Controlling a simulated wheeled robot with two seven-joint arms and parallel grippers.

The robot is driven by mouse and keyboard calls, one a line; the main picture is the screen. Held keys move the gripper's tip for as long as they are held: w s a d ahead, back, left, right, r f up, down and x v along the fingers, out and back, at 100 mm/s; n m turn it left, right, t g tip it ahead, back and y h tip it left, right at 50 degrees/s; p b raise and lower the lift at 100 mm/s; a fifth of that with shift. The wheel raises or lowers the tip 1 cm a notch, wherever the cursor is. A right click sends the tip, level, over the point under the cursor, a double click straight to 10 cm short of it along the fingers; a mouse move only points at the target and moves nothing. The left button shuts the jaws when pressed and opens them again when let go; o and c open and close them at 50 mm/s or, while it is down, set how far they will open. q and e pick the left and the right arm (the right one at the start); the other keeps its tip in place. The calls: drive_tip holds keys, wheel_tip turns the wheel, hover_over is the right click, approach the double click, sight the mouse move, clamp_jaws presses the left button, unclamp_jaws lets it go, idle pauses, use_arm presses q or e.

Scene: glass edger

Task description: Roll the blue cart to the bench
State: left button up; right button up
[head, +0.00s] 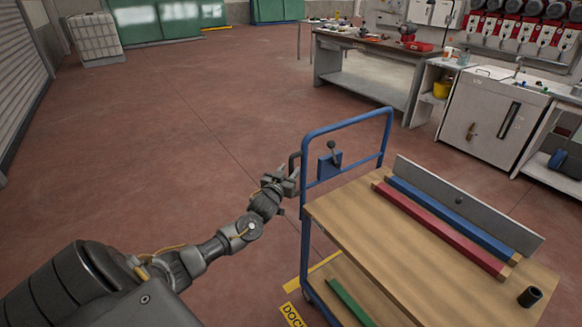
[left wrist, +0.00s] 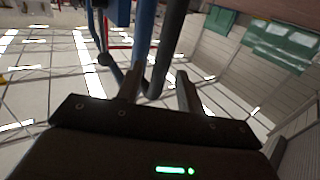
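The blue cart (head: 347,124) stands at the right in the head view, with a blue tube frame and a wooden deck. A dark grip loop (head: 294,160) sticks out from the left of its frame. My left gripper (head: 291,182) is at this loop. In the left wrist view its two fingers (left wrist: 160,88) are apart, with the dark loop (left wrist: 158,85) between them and a gap by the right finger. A lever with a dark knob (head: 332,148) sits on a blue plate on the frame. A workbench (head: 372,82) stands at the back. My right gripper is out of view.
On the deck lie a red bar (head: 440,230), a blue bar (head: 450,218), a grey panel (head: 475,208) and a dark cylinder (head: 530,297). Yellow floor marking (head: 291,312) shows beside the cart. A grey cabinet (head: 490,118) stands at right. The floor at left and middle is clear.

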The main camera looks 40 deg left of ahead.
use_arm(q)
drive_tip(key=shift+x, duration=1.4)
clamp_jaws()
